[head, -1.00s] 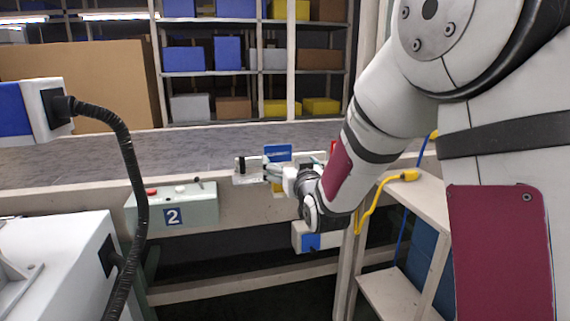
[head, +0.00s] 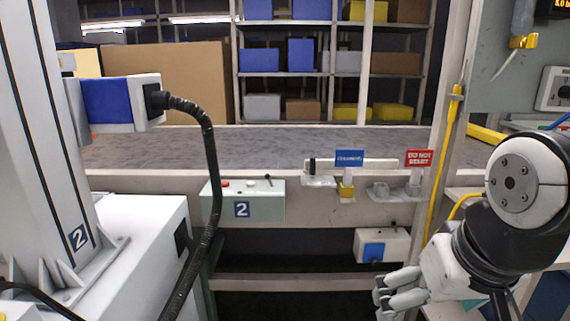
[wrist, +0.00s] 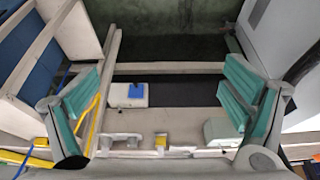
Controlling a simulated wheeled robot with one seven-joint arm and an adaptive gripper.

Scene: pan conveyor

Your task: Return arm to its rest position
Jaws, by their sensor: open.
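My gripper (head: 388,296) is at the lower right of the head view, in front of the conveyor and low beside the shelf post. In the wrist view my gripper (wrist: 165,100) shows two teal-padded fingers spread wide, with nothing between them. The arm is folded at the right edge of the head view, and part of it runs out of the picture.
The conveyor (head: 290,148) crosses ahead, its belt bare. On its front rail are a control box marked 2 (head: 242,200), a blue sign (head: 349,159) and a red sign (head: 418,158). A white cabinet (head: 135,240) stands left. A yellow cable (head: 441,170) hangs by the right post.

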